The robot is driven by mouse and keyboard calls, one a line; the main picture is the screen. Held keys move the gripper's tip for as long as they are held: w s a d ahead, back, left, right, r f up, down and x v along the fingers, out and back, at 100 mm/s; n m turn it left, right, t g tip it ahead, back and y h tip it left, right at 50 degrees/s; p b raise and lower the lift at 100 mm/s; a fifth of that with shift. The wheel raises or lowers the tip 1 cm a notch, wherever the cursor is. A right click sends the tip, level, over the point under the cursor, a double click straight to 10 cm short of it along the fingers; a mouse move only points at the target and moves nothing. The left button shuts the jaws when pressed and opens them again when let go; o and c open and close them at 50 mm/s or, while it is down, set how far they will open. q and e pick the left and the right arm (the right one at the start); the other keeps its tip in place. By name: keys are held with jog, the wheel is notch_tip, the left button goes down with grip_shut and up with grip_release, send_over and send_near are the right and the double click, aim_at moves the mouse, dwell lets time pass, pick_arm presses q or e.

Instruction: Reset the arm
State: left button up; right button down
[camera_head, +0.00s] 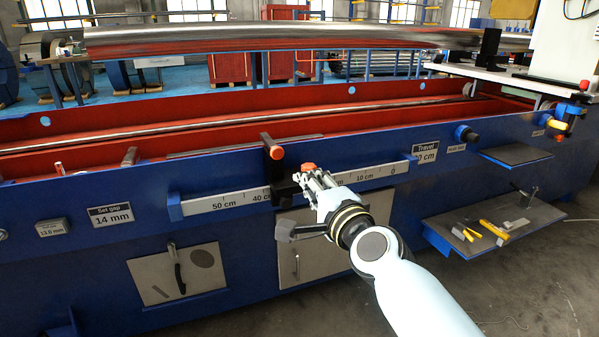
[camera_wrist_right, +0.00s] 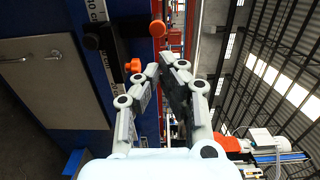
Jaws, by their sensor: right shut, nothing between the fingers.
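My right gripper (camera_head: 311,180) is shut and empty in front of the blue machine's (camera_head: 85,200) side. A smaller orange knob (camera_head: 308,167) shows right at the gripper. The slider sits on a white scale (camera_head: 215,202) near the 40 cm mark. My left gripper is in neither view.
A long shiny tube (camera_head: 290,38) lies above the machine's red trough (camera_head: 90,157). A small shelf (camera_head: 490,228) with yellow-handled tools juts out at the right. Signs read "Set gap 14 mm" (camera_head: 110,215) and "Travel", its number partly unclear (camera_head: 425,152). Open floor lies in front.

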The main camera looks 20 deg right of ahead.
jog(key=s+d+f+n+g+p, duration=0.2)
jog(key=s+f+n+g+p, duration=0.15)
jog(key=s+f, duration=0.85)
jog(key=s+d+f+n+g+p, duration=0.2)
jog(key=s+f+g+p, duration=0.25)
jog(key=s+f, duration=0.75)
pick_arm(q)
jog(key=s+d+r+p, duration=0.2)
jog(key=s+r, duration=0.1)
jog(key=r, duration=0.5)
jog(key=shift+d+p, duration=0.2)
jog(key=shift+p, duration=0.1)
pick_arm(e)
jog(key=s+d+f+n+g+h, duration=0.1)
jog(key=s+d+f+n+g, duration=0.1)
jog(key=s, duration=0.9)
jog(key=s+d+f+n+g, duration=0.3)
jog(key=s+f+n, duration=0.3)
jog(key=s, duration=0.6)
jog(key=s+d+f+n+g+h, duration=0.1)
jog(key=s+d+f+n+g, duration=0.1)
jog(key=s+f+n+g, duration=0.2)
jog(key=s+f, duration=0.3)
jog(key=s, duration=0.5)
jog(key=shift+d+g+h, duration=0.15)
jog(key=shift+g+h, duration=0.15)
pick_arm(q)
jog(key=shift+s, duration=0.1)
pick_arm(e)
jog(key=shift+f, duration=0.1)
